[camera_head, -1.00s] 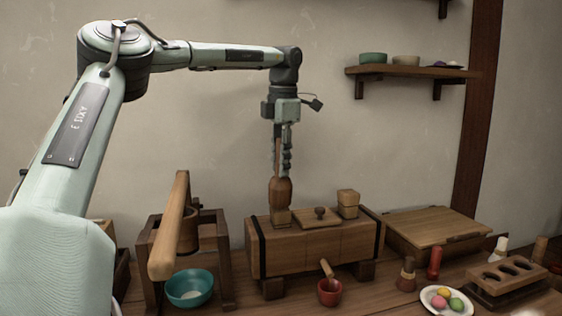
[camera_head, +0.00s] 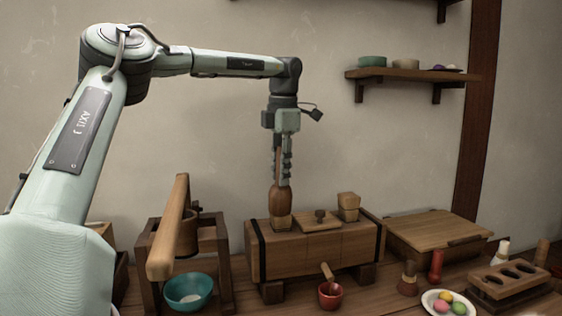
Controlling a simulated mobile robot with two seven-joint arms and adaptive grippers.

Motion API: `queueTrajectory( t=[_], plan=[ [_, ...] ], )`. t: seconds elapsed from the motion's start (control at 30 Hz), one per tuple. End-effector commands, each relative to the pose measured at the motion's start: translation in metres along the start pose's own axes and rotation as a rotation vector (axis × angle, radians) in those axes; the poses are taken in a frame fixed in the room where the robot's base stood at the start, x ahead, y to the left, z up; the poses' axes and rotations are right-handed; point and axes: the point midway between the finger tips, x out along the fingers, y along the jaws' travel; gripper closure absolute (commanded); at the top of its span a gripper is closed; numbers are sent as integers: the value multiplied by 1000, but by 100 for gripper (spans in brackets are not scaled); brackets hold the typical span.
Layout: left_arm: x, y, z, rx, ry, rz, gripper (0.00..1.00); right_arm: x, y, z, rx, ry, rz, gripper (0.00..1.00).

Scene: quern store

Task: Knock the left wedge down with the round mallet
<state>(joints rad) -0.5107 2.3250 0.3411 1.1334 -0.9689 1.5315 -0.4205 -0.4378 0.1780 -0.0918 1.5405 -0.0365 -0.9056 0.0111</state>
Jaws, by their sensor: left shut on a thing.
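My left gripper (camera_head: 282,170) is shut on the handle of the round mallet (camera_head: 280,199). The mallet hangs upright, its rounded brown wooden head pointing down. Its head is right over the left wedge (camera_head: 281,223), a light wooden block in the left of the press box's top. The head's underside seems to touch the wedge's top, though a thin gap cannot be ruled out. The right wedge (camera_head: 348,206) stands higher out of the wooden press box (camera_head: 315,251). A lid with a small knob (camera_head: 320,218) lies between the wedges. My right gripper is not in view.
A wooden frame with a thick slanted handle (camera_head: 168,238) and a teal bowl (camera_head: 189,290) stand at left. A red mortar (camera_head: 330,295), a plate of colored balls (camera_head: 449,303), a holed rack (camera_head: 508,281) and a flat wooden case (camera_head: 435,232) are at right. A shelf (camera_head: 405,74) is above.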

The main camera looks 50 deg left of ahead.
Motion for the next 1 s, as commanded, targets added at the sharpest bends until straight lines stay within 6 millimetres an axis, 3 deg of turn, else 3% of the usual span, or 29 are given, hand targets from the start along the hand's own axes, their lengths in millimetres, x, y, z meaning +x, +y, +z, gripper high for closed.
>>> queueTrajectory(
  t=[0.27, 0.47, 0.67, 1.0],
  plan=[
    [-8, 1, 1, 0, -1, 2, 100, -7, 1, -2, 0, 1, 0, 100],
    [-35, 4, 2, -1, -2, 2, 100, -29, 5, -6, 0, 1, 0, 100],
    [-51, 6, 2, -1, -2, 3, 100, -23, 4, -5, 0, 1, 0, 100],
    [-54, 6, 2, -1, -1, 2, 100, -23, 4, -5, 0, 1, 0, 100]
  ],
)
